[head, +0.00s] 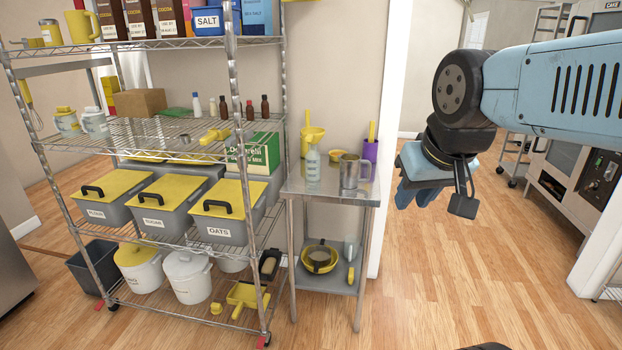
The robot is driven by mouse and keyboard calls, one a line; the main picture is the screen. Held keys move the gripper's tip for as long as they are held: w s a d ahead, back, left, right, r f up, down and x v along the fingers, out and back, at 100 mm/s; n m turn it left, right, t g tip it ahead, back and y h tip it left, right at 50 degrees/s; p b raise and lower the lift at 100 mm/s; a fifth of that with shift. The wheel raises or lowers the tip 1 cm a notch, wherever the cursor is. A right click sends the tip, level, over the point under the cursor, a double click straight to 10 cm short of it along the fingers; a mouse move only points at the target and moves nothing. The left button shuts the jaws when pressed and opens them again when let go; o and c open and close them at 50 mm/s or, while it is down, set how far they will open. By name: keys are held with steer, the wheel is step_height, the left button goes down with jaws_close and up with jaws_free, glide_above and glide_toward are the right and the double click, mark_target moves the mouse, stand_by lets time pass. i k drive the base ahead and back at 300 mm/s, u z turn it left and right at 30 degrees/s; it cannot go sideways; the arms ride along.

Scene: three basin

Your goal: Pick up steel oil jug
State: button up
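A steel jug (352,173) with a handle on its right side stands upright on the small steel table (300,190), near its right end. It looks like the steel oil jug. My gripper (416,197) hangs at the end of my blue arm, to the right of the table and apart from the jug. Its blue fingers point downward, and I see nothing held in them. Their gap is too small to judge.
A clear bottle (312,165) stands left of the jug, and a purple holder (370,148) stands behind it. A loaded wire rack (200,150) is on the left. The wooden floor (470,270) is open on the right.

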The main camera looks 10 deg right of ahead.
mark_target(349, 162)
steer(key=u, duration=0.45)
steer(key=i, duration=1)
